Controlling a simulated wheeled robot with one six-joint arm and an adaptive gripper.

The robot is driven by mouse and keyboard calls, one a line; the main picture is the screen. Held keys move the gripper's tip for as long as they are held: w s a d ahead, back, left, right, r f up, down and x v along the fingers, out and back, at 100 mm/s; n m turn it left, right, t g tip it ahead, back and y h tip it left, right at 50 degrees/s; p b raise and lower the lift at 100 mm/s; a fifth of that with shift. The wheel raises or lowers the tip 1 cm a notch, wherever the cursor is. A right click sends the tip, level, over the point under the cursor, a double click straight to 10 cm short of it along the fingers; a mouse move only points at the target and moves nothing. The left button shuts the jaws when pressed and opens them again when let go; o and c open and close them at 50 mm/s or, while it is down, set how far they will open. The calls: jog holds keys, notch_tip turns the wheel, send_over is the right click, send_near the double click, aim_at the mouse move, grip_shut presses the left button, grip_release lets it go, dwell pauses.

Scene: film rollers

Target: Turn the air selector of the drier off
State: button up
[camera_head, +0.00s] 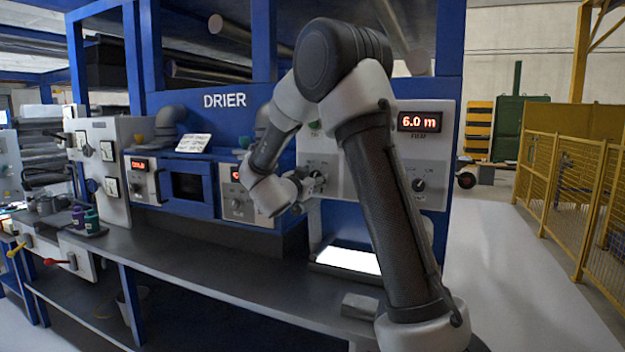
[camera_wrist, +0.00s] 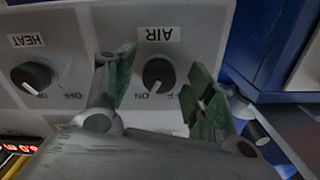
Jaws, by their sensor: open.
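The AIR selector (camera_wrist: 158,74) is a dark round knob on a light grey panel (camera_wrist: 190,22), upside down in the wrist view. My gripper (camera_wrist: 160,92) is open, with one green-padded finger on each side of the knob. I cannot tell whether a finger touches it. In the head view my gripper (camera_head: 312,184) is at the panel (camera_head: 440,150) right of the DRIER sign, and hides the AIR knob there.
The HEAT knob (camera_wrist: 36,76) is on the same panel, left of AIR in the wrist view. A red display (camera_head: 419,121) reads 6.0 m. A lit white plate (camera_head: 348,260) lies below the panel. The grey bench (camera_head: 230,275) runs left, with purple and green bottles (camera_head: 91,220).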

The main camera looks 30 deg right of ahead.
jog(key=c, duration=1)
jog(key=shift+n, duration=0.4)
jog(key=n, duration=1.1)
jog(key=shift+s, duration=0.1)
jog(key=o, duration=1)
